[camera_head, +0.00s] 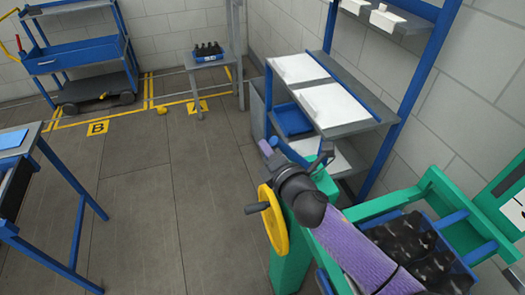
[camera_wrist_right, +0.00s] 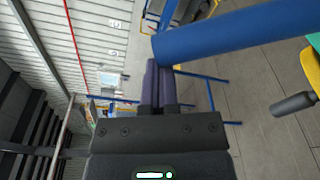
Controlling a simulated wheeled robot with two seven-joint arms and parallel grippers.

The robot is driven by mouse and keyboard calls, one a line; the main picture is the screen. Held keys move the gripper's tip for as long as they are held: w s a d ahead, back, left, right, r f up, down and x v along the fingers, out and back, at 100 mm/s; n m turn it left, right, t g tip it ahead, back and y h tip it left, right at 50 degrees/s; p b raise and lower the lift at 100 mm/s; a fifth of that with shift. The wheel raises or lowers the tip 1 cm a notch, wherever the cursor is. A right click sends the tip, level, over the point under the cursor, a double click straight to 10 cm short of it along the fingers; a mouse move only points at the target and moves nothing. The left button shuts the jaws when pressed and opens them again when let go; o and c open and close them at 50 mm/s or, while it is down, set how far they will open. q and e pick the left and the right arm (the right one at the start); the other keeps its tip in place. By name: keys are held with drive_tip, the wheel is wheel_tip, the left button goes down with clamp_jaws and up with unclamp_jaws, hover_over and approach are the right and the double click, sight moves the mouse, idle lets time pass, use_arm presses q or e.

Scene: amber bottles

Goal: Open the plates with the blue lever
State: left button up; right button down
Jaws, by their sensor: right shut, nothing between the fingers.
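My right gripper (camera_head: 266,148) is shut and empty, reaching out over the green machine (camera_head: 292,262) from the lower right. Its purple fingers lie together in the wrist view (camera_wrist_right: 159,70). The blue lever (camera_wrist_right: 235,36) is a thick blue bar there, running from the upper right to just beside the fingertips. I cannot tell whether they touch. In the head view only a small blue end (camera_head: 273,141), likely the lever's, shows by the fingertips; my gripper and arm hide the rest. I cannot make out the plates. My left gripper is not in view.
A yellow handwheel (camera_head: 273,222) with a dark handle sits on the machine's left side, close below my wrist. A dark bottle crate (camera_head: 415,250) stands at the lower right. A shelf rack (camera_head: 350,125) is behind. Open floor lies to the left.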

drive_tip(key=shift+w+d+r+m+p, duration=0.15)
drive_tip(key=shift+d+r+m+p, duration=0.25)
drive_tip(key=shift+d+r, duration=0.1)
drive_tip(key=w+d+r+m, duration=0.2)
drive_tip(key=d+m, duration=0.3)
drive_tip(key=d, duration=0.2)
drive_tip(key=w+d+r+m+t, duration=0.1)
drive_tip(key=w+d+r+m, duration=0.1)
drive_tip(key=d+m, duration=0.3)
drive_tip(key=shift+w+d+t+p, duration=0.3)
drive_tip(key=shift+w+d+p, duration=0.15)
drive_tip(key=shift+d, duration=1.05)
drive_tip(key=shift+r, duration=0.1)
